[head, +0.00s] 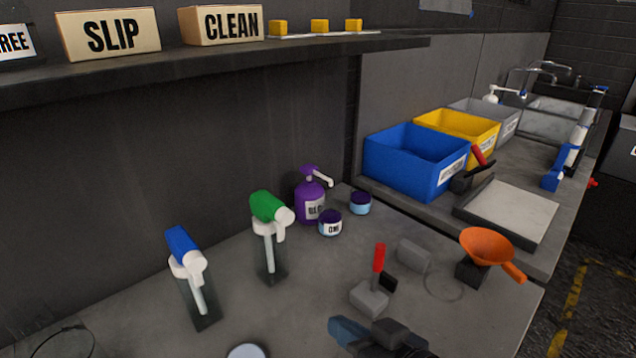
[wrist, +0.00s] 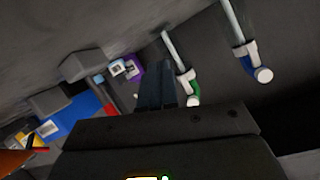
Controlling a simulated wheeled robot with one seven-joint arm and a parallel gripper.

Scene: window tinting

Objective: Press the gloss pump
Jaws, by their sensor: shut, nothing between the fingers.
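The gloss pump (head: 311,208) is a purple bottle with a purple pump head and a white spout. It stands upright at the back of the counter against the dark wall, its label partly readable. In the wrist view a small purple shape, probably this pump (wrist: 137,67), shows just left of my fingers. My gripper (head: 343,330) is low at the front of the counter in the head view, well apart from the pump. Its dark fingers (wrist: 155,88) are closed together and empty in the wrist view.
Green (head: 269,230) and blue-topped (head: 192,275) spray bottles stand left of the pump. Small jars (head: 331,223) sit close to its right. A red-handled tool (head: 374,285), a grey cylinder (head: 413,254) and an orange funnel (head: 487,253) are further right. A shelf (head: 200,58) overhangs the back.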

